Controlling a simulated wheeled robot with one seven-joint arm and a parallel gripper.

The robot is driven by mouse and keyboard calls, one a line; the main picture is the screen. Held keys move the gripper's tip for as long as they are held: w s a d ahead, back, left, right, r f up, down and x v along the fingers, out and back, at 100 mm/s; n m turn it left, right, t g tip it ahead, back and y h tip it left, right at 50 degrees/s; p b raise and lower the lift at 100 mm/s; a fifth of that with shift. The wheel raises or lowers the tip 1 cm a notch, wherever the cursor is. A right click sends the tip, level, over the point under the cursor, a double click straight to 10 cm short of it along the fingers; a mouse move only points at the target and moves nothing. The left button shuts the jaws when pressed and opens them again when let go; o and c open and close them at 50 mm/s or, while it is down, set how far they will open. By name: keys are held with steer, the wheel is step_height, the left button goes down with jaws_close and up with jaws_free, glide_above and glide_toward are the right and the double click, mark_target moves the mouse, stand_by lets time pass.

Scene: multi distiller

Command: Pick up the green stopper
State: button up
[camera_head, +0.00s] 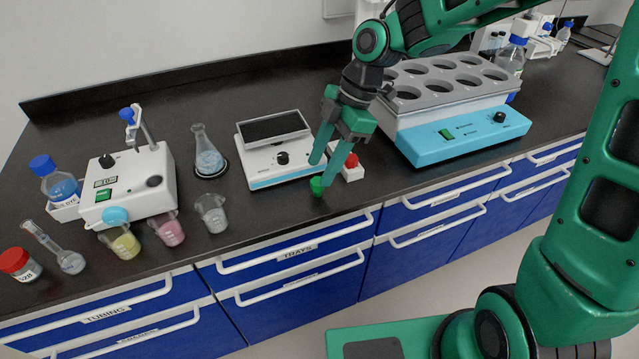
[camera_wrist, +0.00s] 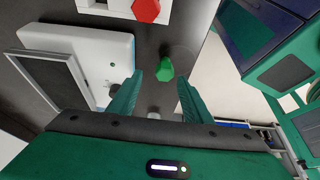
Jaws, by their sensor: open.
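The green stopper (camera_head: 317,185) stands on the dark counter near its front edge, in front of the scale-like device. In the wrist view the green stopper (camera_wrist: 165,70) lies between and beyond my two fingertips, with bare counter around it. My gripper (camera_head: 325,172) points down at the stopper in the head view, and one finger partly overlaps it. In the wrist view my gripper (camera_wrist: 163,92) has its fingers spread apart, with nothing held between them. Whether a finger touches the stopper I cannot tell.
A white device with a dark screen (camera_head: 273,128) stands to the left. A white box with a red button (camera_head: 351,162) is close on the right. A blue-and-white bath with round holes (camera_head: 455,136) stands further right. Several beakers and flasks are at the left.

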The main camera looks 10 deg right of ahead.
mark_target(319, 179)
steer(key=x, duration=0.5)
steer(key=shift+s+d+f, duration=0.1)
steer(key=shift+s+d, duration=0.1)
steer(key=c, duration=1.1)
